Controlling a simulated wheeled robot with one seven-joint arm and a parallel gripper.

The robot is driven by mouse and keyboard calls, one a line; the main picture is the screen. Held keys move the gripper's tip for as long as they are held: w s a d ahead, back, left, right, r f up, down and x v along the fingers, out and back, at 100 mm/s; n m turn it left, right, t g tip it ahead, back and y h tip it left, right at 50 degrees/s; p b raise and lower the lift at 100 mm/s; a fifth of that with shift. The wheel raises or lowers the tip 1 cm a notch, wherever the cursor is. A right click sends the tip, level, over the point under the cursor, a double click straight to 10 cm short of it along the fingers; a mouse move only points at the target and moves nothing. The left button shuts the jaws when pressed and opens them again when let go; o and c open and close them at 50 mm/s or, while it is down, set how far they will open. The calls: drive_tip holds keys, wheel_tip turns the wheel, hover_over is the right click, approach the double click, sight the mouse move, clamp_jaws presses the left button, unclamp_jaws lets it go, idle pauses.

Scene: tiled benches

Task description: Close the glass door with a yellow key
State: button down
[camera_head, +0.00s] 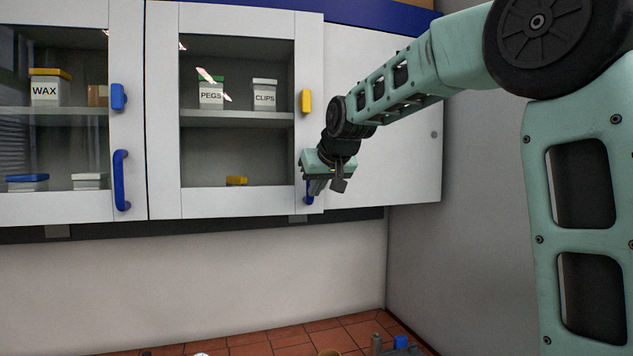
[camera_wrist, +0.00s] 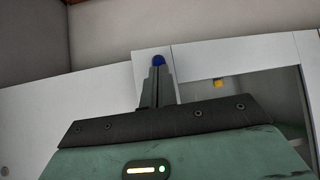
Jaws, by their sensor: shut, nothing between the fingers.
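The glass door with a yellow key (camera_head: 306,101) is the middle door (camera_head: 165,110) of the white wall cabinet. The yellow key sits on its right frame, above a blue handle (camera_head: 309,192) low on that frame. The door stands shut or only slightly ajar; I cannot tell which. My gripper (camera_head: 335,186) is at the lower right corner of this door, beside the handle and partly covering it. Its fingers are together with nothing between them. In the wrist view, my gripper (camera_wrist: 158,85) points at the door frame, with the blue handle (camera_wrist: 159,61) at the fingertips; contact is unclear.
A left glass door (camera_head: 128,60) has a blue key (camera_head: 118,96) and a blue handle (camera_head: 122,180). A solid white panel (camera_head: 400,150) lies to the right. Boxes stand on shelves behind the glass. A tiled bench (camera_head: 290,342) lies below, with free space between.

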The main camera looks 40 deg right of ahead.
drive_tip(key=w+d, duration=0.2)
drive_tip(key=w, duration=0.1)
drive_tip(key=shift+p, duration=0.4)
